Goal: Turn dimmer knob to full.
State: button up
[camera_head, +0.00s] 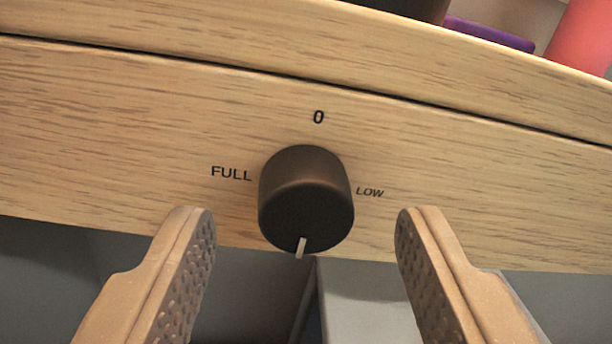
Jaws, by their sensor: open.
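The dimmer knob (306,198) is a dark brown-black cylinder on the front of a light wooden panel (130,140). Its pale pointer mark (301,247) points down, slightly left. The label "0" (318,117) is above the knob, "FULL" (231,173) is at its left and "LOW" (369,192) at its right. The pointer is at none of these labels. My gripper (305,225) is open, with one tan, dotted-pad finger on each side of the knob. Clear gaps show between both fingers and the knob, and nothing is between the jaws except the knob in view beyond.
A wooden top edge (300,30) runs above the panel. Grey surfaces lie below the panel.

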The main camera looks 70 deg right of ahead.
jog(key=shift+w+d, duration=0.2)
jog(key=shift+d, duration=0.2)
